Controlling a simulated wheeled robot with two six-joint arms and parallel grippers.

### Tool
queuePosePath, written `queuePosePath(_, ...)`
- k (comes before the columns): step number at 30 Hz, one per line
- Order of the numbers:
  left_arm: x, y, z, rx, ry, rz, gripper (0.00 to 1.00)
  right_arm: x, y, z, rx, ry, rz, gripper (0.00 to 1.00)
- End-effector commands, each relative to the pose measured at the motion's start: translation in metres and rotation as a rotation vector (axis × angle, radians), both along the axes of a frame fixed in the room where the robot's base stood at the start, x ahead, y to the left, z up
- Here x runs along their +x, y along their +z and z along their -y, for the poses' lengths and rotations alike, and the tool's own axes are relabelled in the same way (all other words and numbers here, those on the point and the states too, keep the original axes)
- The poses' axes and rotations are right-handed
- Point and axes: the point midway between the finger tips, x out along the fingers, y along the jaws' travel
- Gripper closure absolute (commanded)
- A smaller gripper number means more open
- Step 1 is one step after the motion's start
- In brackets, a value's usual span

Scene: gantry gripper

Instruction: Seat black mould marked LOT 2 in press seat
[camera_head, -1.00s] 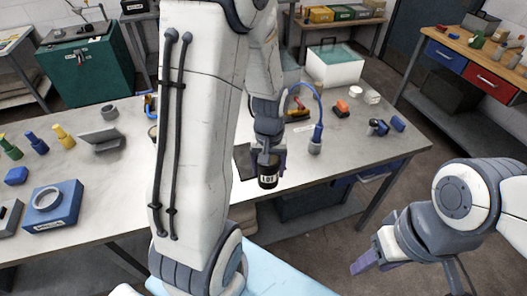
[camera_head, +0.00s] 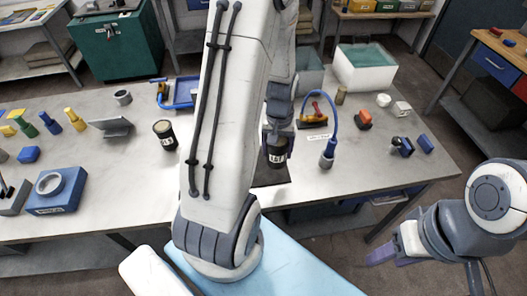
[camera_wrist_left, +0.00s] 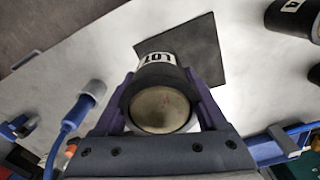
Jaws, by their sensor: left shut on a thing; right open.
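My left gripper (camera_head: 277,143) is shut on a black cylindrical mould (camera_head: 276,157) with a white LOT label; its number is not readable. The wrist view shows this held mould (camera_wrist_left: 160,100) between purple fingers, its pale round end facing the camera, with a dark mat (camera_wrist_left: 190,48) beyond. A second black labelled mould (camera_head: 165,136) stands on the table left of my arm. A blue block with a grey ring on top (camera_head: 70,192), probably the press seat, sits at the table's front left; its label is unreadable. My right gripper (camera_head: 383,255) is open and empty, off the table's front edge.
A blue curved-neck tool (camera_head: 327,160) stands right of the held mould. A grey wedge stand (camera_head: 112,127), a grey ring (camera_head: 122,98) and a blue tray (camera_head: 186,92) lie on the left. The table is clear between the blue block and second mould.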

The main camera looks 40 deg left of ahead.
Motion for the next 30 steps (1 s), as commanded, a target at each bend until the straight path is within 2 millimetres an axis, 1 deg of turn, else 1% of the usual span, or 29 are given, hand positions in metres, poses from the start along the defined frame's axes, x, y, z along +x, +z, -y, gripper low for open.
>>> queuePosePath(1,0.001,-0.004,-0.011,-0.002,0.005,-0.005,0.82,0.000,0.008,0.000,0.000,0.001,0.000,0.50)
queuePosePath(6,0.007,-0.025,-0.044,-0.002,0.001,-0.003,0.82,0.000,0.019,0.000,0.000,0.003,0.000,0.50)
queuePosePath(9,0.010,-0.033,-0.058,0.000,-0.001,0.000,0.82,0.000,0.023,0.000,0.000,0.004,0.000,0.50)
queuePosePath(11,0.010,-0.037,-0.063,0.001,-0.001,0.001,0.82,0.000,0.025,0.000,0.000,0.004,0.000,0.50)
queuePosePath(16,0.010,-0.045,-0.067,-0.001,-0.003,-0.002,0.82,0.000,0.028,0.000,0.000,0.005,0.000,0.50)
queuePosePath(24,0.009,-0.075,-0.067,-0.001,-0.001,-0.002,0.82,0.000,0.042,0.000,0.000,0.007,0.001,0.50)
queuePosePath(30,0.010,-0.080,-0.068,0.002,0.000,0.003,0.82,0.000,0.042,0.000,0.000,0.007,0.001,0.50)
